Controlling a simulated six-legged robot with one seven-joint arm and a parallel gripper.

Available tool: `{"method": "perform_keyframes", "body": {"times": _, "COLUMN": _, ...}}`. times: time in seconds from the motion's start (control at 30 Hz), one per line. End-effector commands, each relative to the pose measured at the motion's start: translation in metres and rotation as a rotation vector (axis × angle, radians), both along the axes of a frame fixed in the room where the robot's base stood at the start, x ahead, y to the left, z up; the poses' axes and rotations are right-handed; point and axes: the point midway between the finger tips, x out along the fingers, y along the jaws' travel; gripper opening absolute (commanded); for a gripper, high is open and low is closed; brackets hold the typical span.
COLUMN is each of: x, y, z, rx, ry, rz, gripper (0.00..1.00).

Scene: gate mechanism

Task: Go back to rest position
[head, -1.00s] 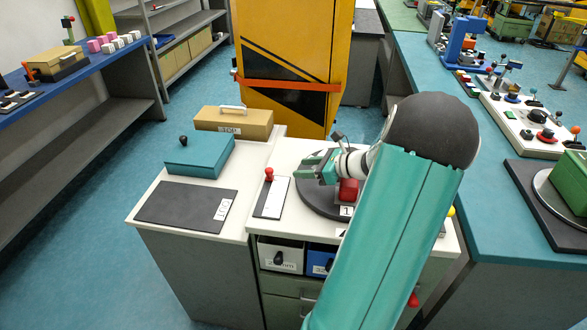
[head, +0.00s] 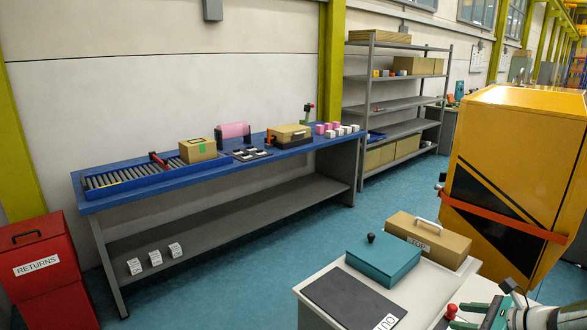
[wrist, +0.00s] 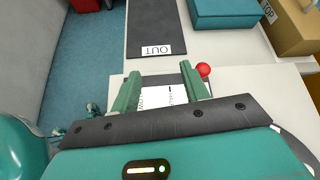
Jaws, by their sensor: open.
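My gripper (head: 484,316) shows at the bottom right of the head view, cut off by the lower edge. In the wrist view my gripper (wrist: 161,88) has its two green fingers apart, with nothing held between them. Beyond and below the fingers is a white labelled plate (wrist: 155,98) on the pale worktop, its text only partly readable. A red ball knob (wrist: 204,70) is just right of the right finger; whether they touch is unclear. The knob also shows in the head view (head: 451,311), left of my gripper. Most of my arm is out of view.
The dark OUT mat (head: 352,299), a teal box (head: 383,262) and a TOP case (head: 428,240) are on the pale worktop. A yellow cabinet (head: 515,180) stands behind right. A blue bench (head: 300,147) lines the wall; a red RETURNS bin (head: 45,275) stands left. Floor between is clear.

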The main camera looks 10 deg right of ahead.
Motion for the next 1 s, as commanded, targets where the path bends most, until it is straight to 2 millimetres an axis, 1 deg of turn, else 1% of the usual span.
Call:
{"method": "perform_keyframes", "body": {"times": 0.03, "x": 0.012, "y": 0.03, "z": 0.009, "rx": -0.08, "ry": 0.024, "rz": 0.104, "gripper": 0.45}}
{"method": "perform_keyframes", "body": {"times": 0.07, "x": 0.016, "y": 0.045, "z": 0.012, "rx": -0.125, "ry": 0.037, "rz": 0.16, "gripper": 0.45}}
{"method": "perform_keyframes", "body": {"times": 0.1, "x": 0.02, "y": 0.065, "z": 0.016, "rx": -0.186, "ry": 0.053, "rz": 0.233, "gripper": 0.45}}
{"method": "perform_keyframes", "body": {"times": 0.17, "x": 0.024, "y": 0.093, "z": 0.022, "rx": -0.277, "ry": 0.07, "rz": 0.345, "gripper": 0.45}}
{"method": "perform_keyframes", "body": {"times": 0.2, "x": 0.025, "y": 0.111, "z": 0.027, "rx": -0.338, "ry": 0.079, "rz": 0.418, "gripper": 0.45}}
{"method": "perform_keyframes", "body": {"times": 0.27, "x": 0.025, "y": 0.138, "z": 0.033, "rx": -0.428, "ry": 0.09, "rz": 0.527, "gripper": 0.45}}
{"method": "perform_keyframes", "body": {"times": 0.3, "x": 0.024, "y": 0.154, "z": 0.037, "rx": -0.49, "ry": 0.092, "rz": 0.6, "gripper": 0.45}}
{"method": "perform_keyframes", "body": {"times": 0.37, "x": 0.022, "y": 0.179, "z": 0.043, "rx": -0.581, "ry": 0.094, "rz": 0.706, "gripper": 0.45}}
{"method": "perform_keyframes", "body": {"times": 0.4, "x": 0.019, "y": 0.194, "z": 0.047, "rx": -0.642, "ry": 0.092, "rz": 0.778, "gripper": 0.45}}
{"method": "perform_keyframes", "body": {"times": 0.5, "x": 0.009, "y": 0.229, "z": 0.058, "rx": -0.796, "ry": 0.078, "rz": 0.951, "gripper": 0.45}}
{"method": "perform_keyframes", "body": {"times": 0.6, "x": -0.003, "y": 0.261, "z": 0.068, "rx": -0.95, "ry": 0.052, "rz": 1.118, "gripper": 0.45}}
{"method": "perform_keyframes", "body": {"times": 0.7, "x": -0.017, "y": 0.288, "z": 0.079, "rx": -1.104, "ry": 0.015, "rz": 1.277, "gripper": 0.45}}
{"method": "perform_keyframes", "body": {"times": 0.8, "x": -0.033, "y": 0.311, "z": 0.088, "rx": -1.258, "ry": -0.036, "rz": 1.429, "gripper": 0.45}}
{"method": "perform_keyframes", "body": {"times": 1.0, "x": -0.066, "y": 0.346, "z": 0.105, "rx": -1.57, "ry": -0.17, "rz": 1.699, "gripper": 0.45}}
